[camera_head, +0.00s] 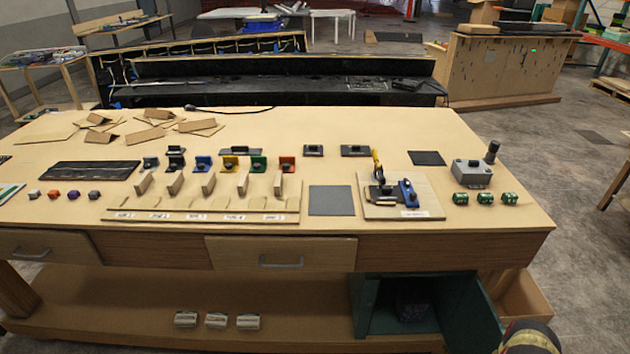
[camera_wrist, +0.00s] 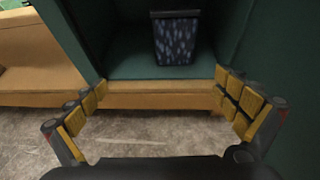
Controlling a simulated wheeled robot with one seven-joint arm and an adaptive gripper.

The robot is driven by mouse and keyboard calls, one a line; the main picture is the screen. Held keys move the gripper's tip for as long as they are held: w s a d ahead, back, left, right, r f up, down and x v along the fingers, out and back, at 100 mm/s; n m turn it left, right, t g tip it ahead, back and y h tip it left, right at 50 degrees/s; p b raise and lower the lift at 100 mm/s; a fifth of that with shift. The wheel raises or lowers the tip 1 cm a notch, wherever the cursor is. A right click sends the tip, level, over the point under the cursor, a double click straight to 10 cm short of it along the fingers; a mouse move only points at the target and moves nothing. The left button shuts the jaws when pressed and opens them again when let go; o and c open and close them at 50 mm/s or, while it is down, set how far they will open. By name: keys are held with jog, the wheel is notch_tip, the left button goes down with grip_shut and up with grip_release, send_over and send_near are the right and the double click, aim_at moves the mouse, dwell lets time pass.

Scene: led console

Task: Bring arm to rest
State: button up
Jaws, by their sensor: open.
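My gripper (camera_wrist: 165,108) shows in the wrist view with its two yellow-padded fingers wide apart and nothing between them. It is low, in front of the open green cabinet (camera_wrist: 140,68) under the table. A dark speckled bin (camera_wrist: 176,40) stands inside the cabinet, beyond the fingertips and apart from them. In the head view the cabinet (camera_head: 366,305) is at the lower right under the table, and the bin (camera_head: 411,304) is dim inside it.
The cabinet door (camera_head: 472,318) stands open to the right, close to my arm. The wooden table (camera_head: 370,125) above holds colored blocks, a fixture board (camera_head: 432,198) and a grey control box (camera_head: 471,174). Several pale packs (camera_head: 216,320) lie on the lower shelf. Concrete floor (camera_head: 590,250) is clear at right.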

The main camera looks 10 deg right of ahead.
jog(key=s+a+r+n+y, duration=0.1)
jog(key=a+n+y, duration=0.25)
jog(key=a, duration=0.65)
jog(key=s+a+r+n+g+y, duration=0.1)
jog(key=a+r+n+g+y, duration=0.6)
jog(key=r, duration=0.8)
jog(key=s+a+r+n+g+h+p, duration=0.1)
jog(key=s+a+r+n+g+h, duration=0.15)
jog(key=r+n, duration=0.7)
jog(key=s+a+r+n+g+h, duration=0.25)
jog(key=s+r+n, duration=0.2)
jog(key=r, duration=0.95)
jog(key=s+a+r+n+g+h+p, duration=0.1)
jog(key=s+a+r+n+h, duration=0.15)
jog(key=r+n, duration=0.75)
jog(key=a+r+n+t, duration=0.1)
jog(key=a+r+t, duration=0.1)
jog(key=r, duration=0.4)
jog(key=s+a+r+n+t, duration=0.1)
jog(key=a+r, duration=0.3)
jog(key=r, duration=0.2)
jog(key=s+a+r+n+t+h, duration=0.1)
jog(key=a+r+t, duration=0.1)
jog(key=r, duration=0.4)
jog(key=shift+s+a+r+n+t+p, duration=0.2)
jog(key=shift+a+r+n+t+p, duration=0.15)
jog(key=shift+a, duration=0.4)
jog(key=shift+f, duration=0.1)
jog(key=shift+c, duration=0.4)
